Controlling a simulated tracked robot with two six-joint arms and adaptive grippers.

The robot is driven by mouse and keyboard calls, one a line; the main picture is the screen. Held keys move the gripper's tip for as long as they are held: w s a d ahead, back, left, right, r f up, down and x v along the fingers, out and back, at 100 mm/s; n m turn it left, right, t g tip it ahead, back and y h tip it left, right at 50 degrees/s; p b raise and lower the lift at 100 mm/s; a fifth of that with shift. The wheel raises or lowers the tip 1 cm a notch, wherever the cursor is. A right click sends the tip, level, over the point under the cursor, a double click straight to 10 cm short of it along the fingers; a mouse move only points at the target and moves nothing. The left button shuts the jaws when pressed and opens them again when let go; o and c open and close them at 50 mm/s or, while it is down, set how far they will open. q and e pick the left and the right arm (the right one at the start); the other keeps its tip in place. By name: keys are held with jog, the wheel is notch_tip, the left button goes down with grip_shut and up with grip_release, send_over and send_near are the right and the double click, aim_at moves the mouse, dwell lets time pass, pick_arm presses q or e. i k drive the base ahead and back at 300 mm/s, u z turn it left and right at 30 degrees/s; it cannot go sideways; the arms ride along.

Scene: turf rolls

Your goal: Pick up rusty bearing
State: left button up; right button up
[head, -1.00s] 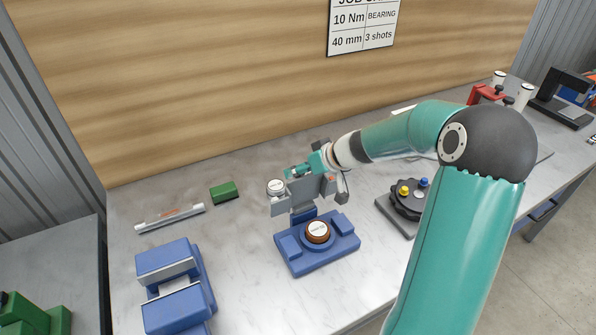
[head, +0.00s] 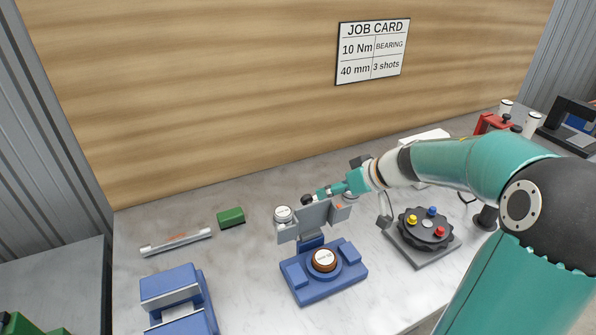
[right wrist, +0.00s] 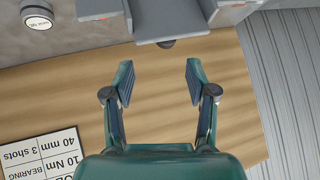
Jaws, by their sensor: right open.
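The brown, rust-coloured bearing (head: 324,260) with a pale top sits in the round seat of a blue press-like fixture (head: 300,287) on the bench. A grey bracket (head: 312,221) stands behind it. My right gripper (head: 312,197) is behind the bracket, apart from the bearing. In the right wrist view the two fingers of my right gripper (right wrist: 158,75) are spread with nothing between them, and the bracket (right wrist: 168,15) lies beyond them. The bearing does not show in that view. My left gripper is not in view.
A white-topped cylinder (head: 283,214) stands at the bracket's left end. A black dial with coloured knobs (head: 425,228) stands to the right. A wooden wall bounds the back.

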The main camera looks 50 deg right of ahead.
aim_at(324, 260)
jog(key=u, duration=0.05)
jog(key=k, duration=1)
jog(key=z, duration=0.05)
